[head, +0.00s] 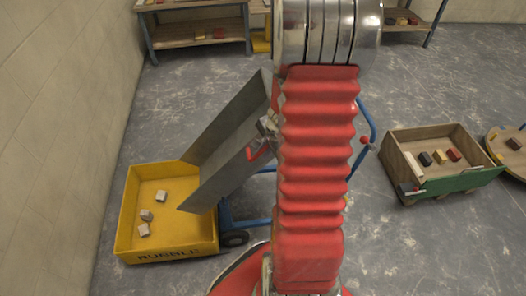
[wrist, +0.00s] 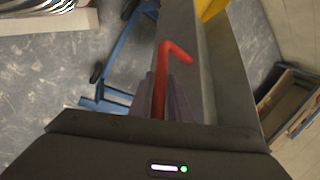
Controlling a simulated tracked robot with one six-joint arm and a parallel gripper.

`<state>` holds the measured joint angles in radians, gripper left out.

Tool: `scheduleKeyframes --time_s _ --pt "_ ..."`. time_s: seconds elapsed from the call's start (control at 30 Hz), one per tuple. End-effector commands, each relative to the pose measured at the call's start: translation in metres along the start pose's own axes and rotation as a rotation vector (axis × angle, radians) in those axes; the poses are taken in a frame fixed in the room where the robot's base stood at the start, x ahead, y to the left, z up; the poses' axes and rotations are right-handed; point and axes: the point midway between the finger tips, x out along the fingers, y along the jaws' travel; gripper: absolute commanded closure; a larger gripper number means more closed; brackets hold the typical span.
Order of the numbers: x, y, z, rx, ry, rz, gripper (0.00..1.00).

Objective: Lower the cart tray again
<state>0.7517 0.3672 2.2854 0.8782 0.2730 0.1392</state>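The grey metal cart tray (head: 225,145) is tilted steeply, with its low end over the yellow rubble bin (head: 196,248). The cart's blue frame (head: 252,223) stands beneath it, partly hidden by my arm. A red bent handle (head: 260,153) sticks out at the tray's side. My gripper (head: 268,128) is at this handle, mostly hidden behind my arm in the head view. In the wrist view the red handle (wrist: 176,52) runs between the fingers of my gripper (wrist: 166,95), which look closed against it. The tray (wrist: 191,60) runs alongside.
Several grey rubble pieces (head: 145,215) lie in the yellow bin. A wooden crate with a green front (head: 462,182) holds small blocks on the right. A wall (head: 60,120) bounds the left; shelves (head: 195,40) stand behind. Floor is clear between cart and crate.

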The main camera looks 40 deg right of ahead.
Motion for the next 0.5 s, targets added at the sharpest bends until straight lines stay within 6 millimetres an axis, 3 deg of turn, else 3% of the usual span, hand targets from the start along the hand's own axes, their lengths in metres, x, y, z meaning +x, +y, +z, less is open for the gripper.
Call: scheduleKeyframes --time_s 0.2,0.5 --pt "-0.0001 -0.0004 0.0000 0.000 0.000 -0.001 0.99" --pt "-0.0002 -0.0010 -0.0002 -0.001 0.001 -0.001 1.00"
